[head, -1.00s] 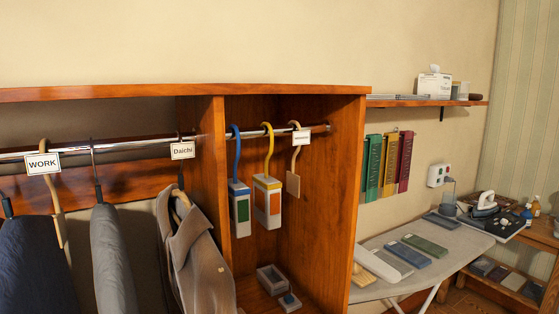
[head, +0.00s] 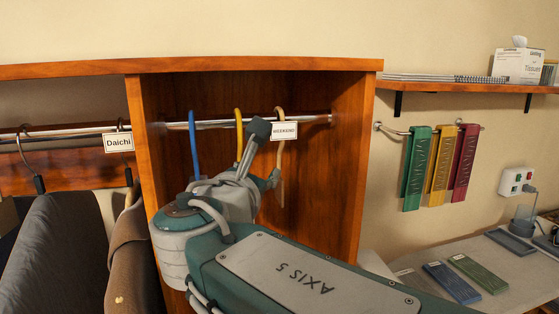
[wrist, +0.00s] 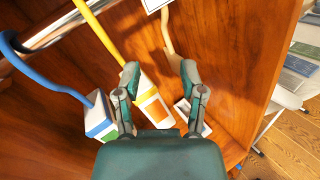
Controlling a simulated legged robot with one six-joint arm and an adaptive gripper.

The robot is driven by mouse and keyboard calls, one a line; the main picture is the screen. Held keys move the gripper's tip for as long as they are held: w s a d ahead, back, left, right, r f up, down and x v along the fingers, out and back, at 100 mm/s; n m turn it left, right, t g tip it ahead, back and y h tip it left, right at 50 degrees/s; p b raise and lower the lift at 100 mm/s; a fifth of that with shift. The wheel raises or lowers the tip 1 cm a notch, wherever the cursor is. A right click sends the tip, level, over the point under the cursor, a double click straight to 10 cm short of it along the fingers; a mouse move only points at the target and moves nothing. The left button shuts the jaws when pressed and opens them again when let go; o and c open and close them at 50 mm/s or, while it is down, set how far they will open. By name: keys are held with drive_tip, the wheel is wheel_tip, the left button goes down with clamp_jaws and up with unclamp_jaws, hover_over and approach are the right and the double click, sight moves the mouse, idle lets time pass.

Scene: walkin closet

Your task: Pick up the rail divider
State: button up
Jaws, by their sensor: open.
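The tan hooked piece (head: 280,150) hangs on the rail in the right compartment, by the white WEEKEND tag (head: 284,131); I take it as the rail divider. In the wrist view its tan hook (wrist: 168,35) shows ahead of the fingers, and the tag's edge (wrist: 155,4) is at the top. My gripper (wrist: 159,68) is open and empty, pointing into the compartment, with the hook apart from it, above the gap between the fingertips.
A blue hook (head: 194,145) and a yellow hook (head: 239,135) hang left of it, carrying boxes with a green label and an orange label (wrist: 152,103). The compartment's wooden right wall (head: 352,165) stands close. A white tray (wrist: 202,127) lies below.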

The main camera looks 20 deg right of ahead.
sight(279, 152)
drive_tip(key=x, duration=0.6)
drive_tip(key=shift+d, duration=0.4)
drive_tip(key=x, duration=0.3)
drive_tip(key=shift+w+d, duration=0.1)
drive_tip(key=shift+w, duration=0.15)
drive_tip(key=shift+w+d, duration=0.1)
drive_tip(key=shift+w, duration=0.35)
drive_tip(key=shift+d, duration=0.1)
clamp_jaws()
